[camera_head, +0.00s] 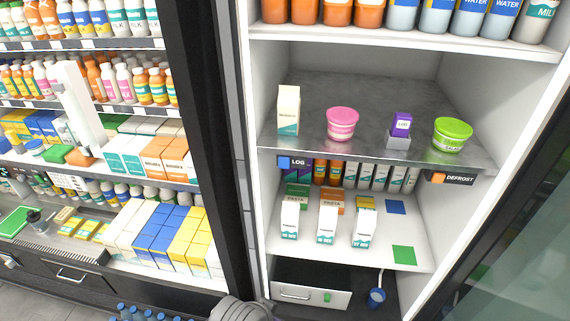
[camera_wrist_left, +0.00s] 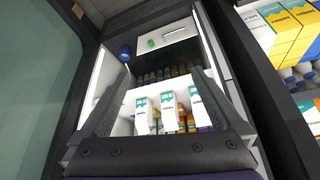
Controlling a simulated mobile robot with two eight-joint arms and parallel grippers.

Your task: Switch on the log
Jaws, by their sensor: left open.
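The LOG label (camera_head: 298,162) is a dark plate with a blue square (camera_head: 285,162), on the front edge of the grey shelf at its left end. The DEFROST label (camera_head: 455,180) with an orange square (camera_head: 437,178) is at the right end of the same edge. My left gripper (camera_wrist_left: 160,72) is open in the left wrist view, its two dark fingers spread with the cabinet beyond and nothing between them. The LOG label cannot be made out in that view. In the head view only a grey part of my arm shows at the bottom. My right gripper is not in view.
Several white cartons stand below. A white drawer front (camera_head: 310,291) and blue cup (camera_head: 376,297) are at the bottom.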

